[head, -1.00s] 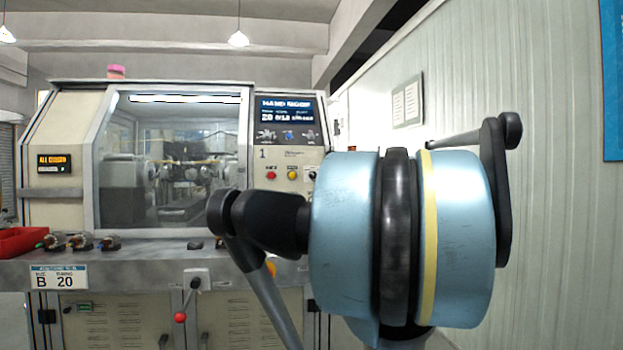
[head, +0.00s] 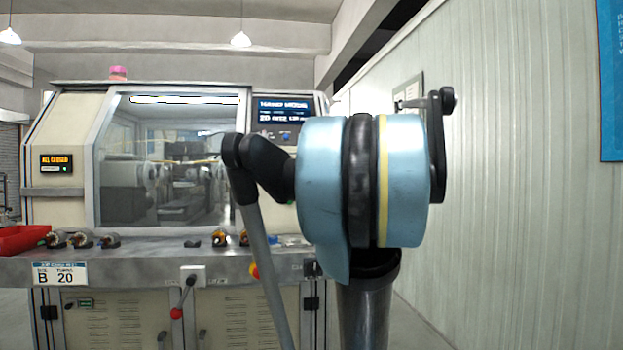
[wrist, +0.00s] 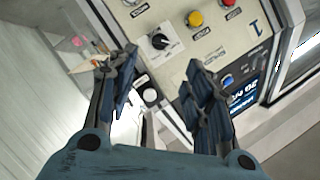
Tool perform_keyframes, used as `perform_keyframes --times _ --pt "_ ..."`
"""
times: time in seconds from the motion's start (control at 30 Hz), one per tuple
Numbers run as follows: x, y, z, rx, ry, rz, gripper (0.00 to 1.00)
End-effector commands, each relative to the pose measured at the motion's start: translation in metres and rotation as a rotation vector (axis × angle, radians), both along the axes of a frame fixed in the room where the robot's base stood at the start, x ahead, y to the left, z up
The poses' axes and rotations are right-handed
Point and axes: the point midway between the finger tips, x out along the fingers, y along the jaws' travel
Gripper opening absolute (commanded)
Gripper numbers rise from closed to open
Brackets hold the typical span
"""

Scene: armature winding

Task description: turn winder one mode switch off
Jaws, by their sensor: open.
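The mode switch looks to be the black rotary knob (wrist: 160,41) on a pale plate on winder one's panel (wrist: 180,60), at the top of the wrist view. Its label is too small to read. My gripper (wrist: 158,68) is open, its dark fingers apart below the knob in the picture, with nothing visible between them. I cannot tell whether a finger touches the panel. In the head view my arm hides the knob and my gripper; the winder's screen (head: 283,108) shows what reads as hand mode.
A yellow button (wrist: 195,19), a red button (wrist: 230,3) and a blue button (wrist: 228,81) sit near the knob. The winder's bench (head: 140,262) holds a red tray (head: 22,240) and several armatures. A ribbed wall (head: 520,190) stands to the right.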

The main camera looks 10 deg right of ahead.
Motion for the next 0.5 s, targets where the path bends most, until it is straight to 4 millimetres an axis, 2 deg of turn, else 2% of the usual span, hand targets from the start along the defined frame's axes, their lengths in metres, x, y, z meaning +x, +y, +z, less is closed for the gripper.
perform_keyframes --times 0.5 --pt "0.079 0.024 -0.023 0.0 0.0 0.003 0.46"
